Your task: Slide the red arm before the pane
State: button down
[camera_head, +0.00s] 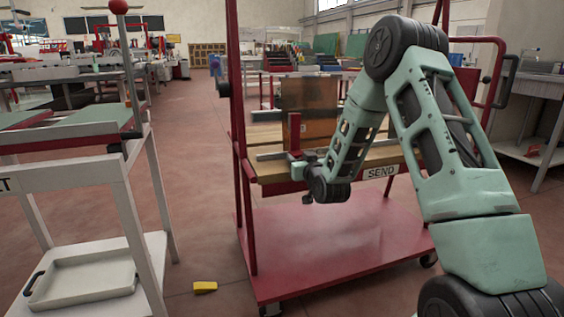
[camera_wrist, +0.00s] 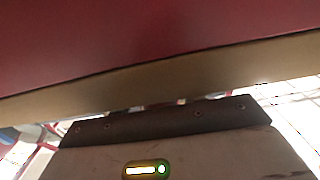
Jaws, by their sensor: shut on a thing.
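The pane (camera_head: 312,98), a brownish, see-through sheet, stands upright on the wooden deck of a red cart. My gripper (camera_head: 300,170) reaches this spot from the right and is shut on the red arm. The fingertips are small and partly hidden. In the wrist view a broad red surface and a tan edge fill the top; I cannot tell which parts they are.
The red cart (camera_head: 330,248) has tall uprights, a low red shelf and a SEND label (camera_head: 380,173) on its front. A white trolley (camera_head: 75,165) with a tray (camera_head: 82,280) stands at left. A yellow block (camera_head: 205,287) lies on the floor.

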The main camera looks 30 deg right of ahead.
jog(key=d, duration=0.2)
jog(key=s+d, duration=0.1)
jog(key=d, duration=0.2)
jog(key=s+d, duration=0.1)
jog(key=d, duration=0.2)
jog(key=shift+s+d, duration=0.2)
jog(key=shift+s, duration=0.05)
jog(key=c, duration=1.1)
grip_release()
jog(key=shift+c, duration=0.2)
jog(key=shift+s, duration=0.1)
jog(key=p+v, duration=0.8)
jog(key=v, duration=0.9)
jog(key=shift+s+a, duration=0.1)
